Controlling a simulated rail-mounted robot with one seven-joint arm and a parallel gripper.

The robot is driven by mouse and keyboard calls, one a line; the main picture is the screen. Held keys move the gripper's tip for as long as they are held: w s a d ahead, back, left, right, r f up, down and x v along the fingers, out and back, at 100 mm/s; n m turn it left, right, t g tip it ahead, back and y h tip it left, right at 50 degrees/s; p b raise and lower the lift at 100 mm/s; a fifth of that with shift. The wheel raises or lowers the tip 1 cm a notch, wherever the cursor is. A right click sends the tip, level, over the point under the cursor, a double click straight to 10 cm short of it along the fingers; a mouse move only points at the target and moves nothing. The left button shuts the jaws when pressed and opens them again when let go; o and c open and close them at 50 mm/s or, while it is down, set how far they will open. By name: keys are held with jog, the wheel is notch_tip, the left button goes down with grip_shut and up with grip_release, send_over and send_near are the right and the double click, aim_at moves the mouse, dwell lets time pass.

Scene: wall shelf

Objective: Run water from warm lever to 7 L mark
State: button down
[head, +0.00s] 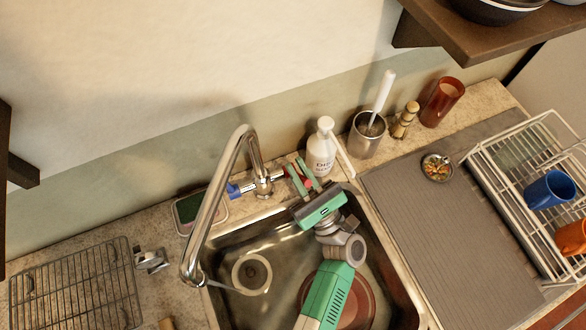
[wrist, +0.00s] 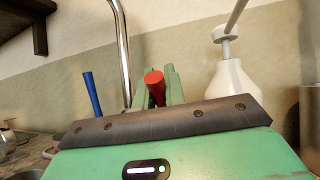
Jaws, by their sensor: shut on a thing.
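The faucet (head: 222,190) arches over the sink (head: 226,312). Its red lever (head: 300,178) is on the right and its blue lever (head: 236,190) on the left. My gripper (head: 303,174) reaches over the sink and is shut on the red lever, which shows between the green fingers in the wrist view (wrist: 155,84). The blue lever stands apart to the left there (wrist: 92,94). A thin pale streak lies below the spout; I cannot tell whether it is running water. No litre mark is readable. My arm hides part of the sink.
A white soap bottle (head: 321,150) stands close right of my gripper. A metal cup with a brush (head: 367,138) and a red cup (head: 441,102) stand behind. A brown round dish (head: 366,303) lies in the sink. A dish rack (head: 510,150) is right; a wire rack (head: 75,290) is left.

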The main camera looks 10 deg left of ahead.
jog(key=c, duration=1.5)
grip_release()
jog(key=shift+r, duration=0.2)
notch_tip(320, 180, up, 4)
jog(key=shift+f+p, duration=0.1)
jog(key=shift+p, duration=0.8)
jog(key=s, duration=0.5)
jog(key=s+d+p, duration=0.1)
jog(key=s, duration=0.4)
jog(key=s+d+p, duration=0.1)
jog(key=s, duration=0.5)
jog(key=shift+r, duration=0.4)
jog(key=shift+c, duration=0.2)
